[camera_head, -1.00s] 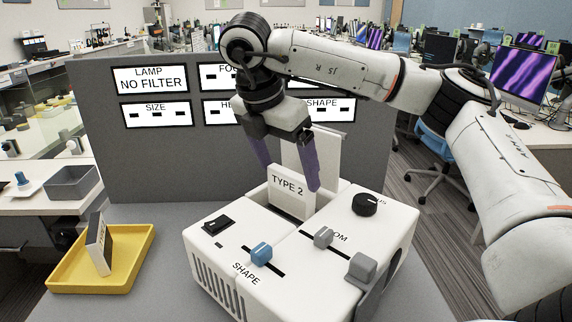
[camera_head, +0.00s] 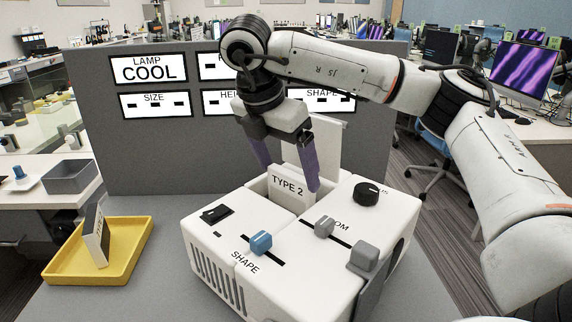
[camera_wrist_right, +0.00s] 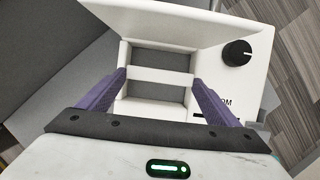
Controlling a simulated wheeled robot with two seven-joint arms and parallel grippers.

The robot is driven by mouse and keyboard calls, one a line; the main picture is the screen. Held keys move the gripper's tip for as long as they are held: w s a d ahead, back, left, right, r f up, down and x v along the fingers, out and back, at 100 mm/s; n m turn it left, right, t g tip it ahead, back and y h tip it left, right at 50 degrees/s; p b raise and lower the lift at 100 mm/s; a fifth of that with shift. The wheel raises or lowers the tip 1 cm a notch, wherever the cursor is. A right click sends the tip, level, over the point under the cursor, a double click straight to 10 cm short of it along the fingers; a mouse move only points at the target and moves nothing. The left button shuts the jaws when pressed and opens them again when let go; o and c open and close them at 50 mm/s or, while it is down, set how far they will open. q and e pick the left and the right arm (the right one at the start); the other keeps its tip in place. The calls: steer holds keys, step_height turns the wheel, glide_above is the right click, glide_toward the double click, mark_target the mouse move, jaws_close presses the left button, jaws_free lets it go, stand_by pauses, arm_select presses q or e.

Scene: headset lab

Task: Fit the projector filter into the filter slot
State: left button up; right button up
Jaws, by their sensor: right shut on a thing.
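A white filter labelled TYPE 2 (camera_head: 287,190) stands upright in the open slot at the back of the white projector (camera_head: 215,245). It sits lower in the slot than its label's full height above the rim. My right gripper (camera_head: 291,180) is shut on the filter, with a purple finger at each side. In the right wrist view the filter's top edge (camera_wrist_right: 161,75) spans the slot between the two fingers. The projector's white lid (camera_wrist_right: 160,22) is raised behind the slot. The LAMP screen (camera_head: 148,70) reads COOL. My left gripper is not in view.
A yellow tray (camera_head: 62,278) at left holds another dark-and-white filter (camera_head: 97,235), leaning. A grey panel (camera_head: 120,150) with several screens stands behind the projector. The projector's top has a switch, a dial and sliders. The grey table is clear between tray and projector.

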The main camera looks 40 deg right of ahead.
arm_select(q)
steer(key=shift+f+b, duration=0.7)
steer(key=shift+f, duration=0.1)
arm_select(e)
steer(key=shift+f, duration=1)
steer(key=o, duration=1.4)
steer(key=shift+f, duration=0.1)
steer(key=shift+p+v, duration=0.6)
steer(key=shift+v, duration=0.6)
arm_select(q)
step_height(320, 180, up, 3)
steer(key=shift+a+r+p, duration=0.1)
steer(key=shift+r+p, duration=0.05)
steer(key=shift+p, duration=0.95)
arm_select(e)
steer(key=v, duration=0.8)
